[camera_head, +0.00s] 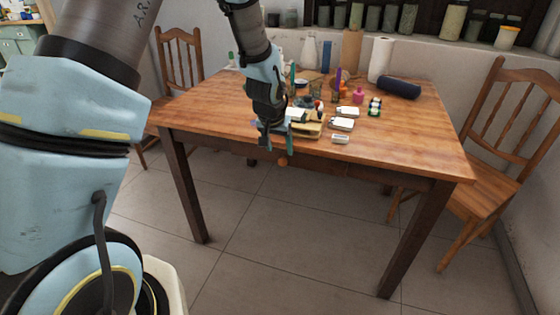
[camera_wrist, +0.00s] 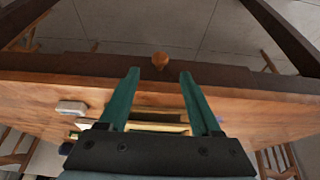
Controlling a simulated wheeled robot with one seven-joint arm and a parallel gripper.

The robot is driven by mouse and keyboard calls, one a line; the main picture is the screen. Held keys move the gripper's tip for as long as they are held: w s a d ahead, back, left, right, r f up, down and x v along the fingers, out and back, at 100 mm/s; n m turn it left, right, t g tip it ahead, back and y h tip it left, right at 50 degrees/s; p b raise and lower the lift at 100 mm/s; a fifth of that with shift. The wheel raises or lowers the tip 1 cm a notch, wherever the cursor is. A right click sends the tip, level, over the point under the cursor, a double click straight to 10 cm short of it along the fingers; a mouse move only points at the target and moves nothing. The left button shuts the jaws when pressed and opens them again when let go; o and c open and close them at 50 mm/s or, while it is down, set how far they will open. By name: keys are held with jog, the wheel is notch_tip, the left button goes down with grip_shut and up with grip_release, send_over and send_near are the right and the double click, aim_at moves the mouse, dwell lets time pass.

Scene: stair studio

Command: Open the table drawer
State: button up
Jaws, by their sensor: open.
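A wooden table (camera_head: 400,145) with dark legs stands in front of me, and its near edge with the dark apron faces me. A small round orange-brown knob (camera_head: 282,160) sits on the apron below the front edge. In the wrist view the knob (camera_wrist: 160,60) lies just beyond the fingertips, centred between them. My gripper (camera_head: 276,147) is at the table's front edge; in the wrist view its two green fingers (camera_wrist: 160,72) are apart with nothing between the tips. The drawer front's outline cannot be made out; no gap shows around the knob.
Wooden chairs stand at the right (camera_head: 490,180) and at the back left (camera_head: 180,58). The tiled floor (camera_head: 300,220) before the table is clear.

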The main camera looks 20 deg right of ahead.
aim_at(282, 160)
jog(key=x, duration=0.7)
jog(key=shift+f+p, duration=0.2)
jog(key=shift+p, duration=0.15)
grip_shut()
dwell(1.1)
